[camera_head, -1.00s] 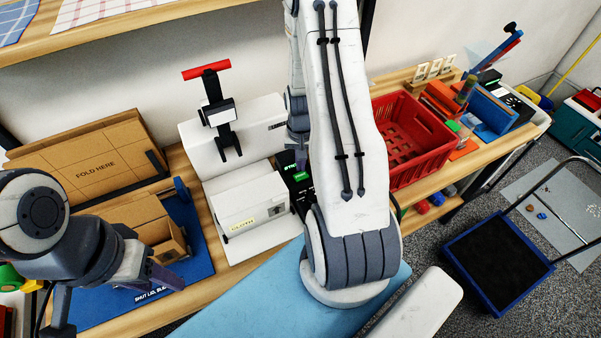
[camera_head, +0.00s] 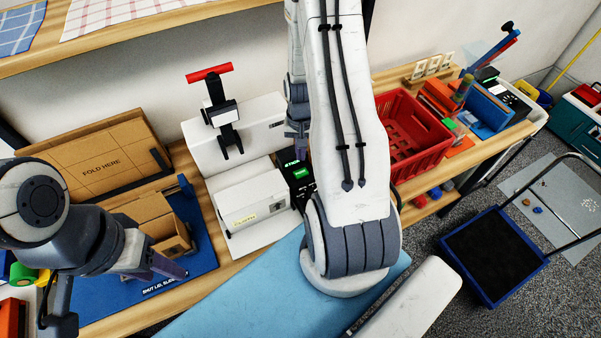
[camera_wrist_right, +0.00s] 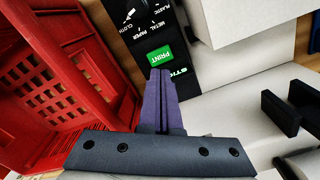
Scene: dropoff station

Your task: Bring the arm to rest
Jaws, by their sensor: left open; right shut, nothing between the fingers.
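My right arm (camera_head: 345,130) reaches across the middle of the head view. Its gripper (camera_head: 299,150) is mostly behind the arm, above the black label panel (camera_head: 298,182). In the right wrist view the shut purple fingers (camera_wrist_right: 161,75) are empty and point at the green PRINT button (camera_wrist_right: 160,54); whether they touch it I cannot tell. My left arm (camera_head: 60,225) comes in from the left. Its gripper (camera_head: 168,264) is open, low beside the small open cardboard box (camera_head: 160,225) on the blue mat (camera_head: 200,250). One finger is partly hidden.
A white machine with a red handle (camera_head: 210,73) stands at the back, with a white box (camera_head: 250,203) in front of it. A red crate (camera_head: 420,160) is right of my right arm; it also fills the left of the wrist view (camera_wrist_right: 60,75). A dark cart (camera_head: 495,250) stands on the floor.

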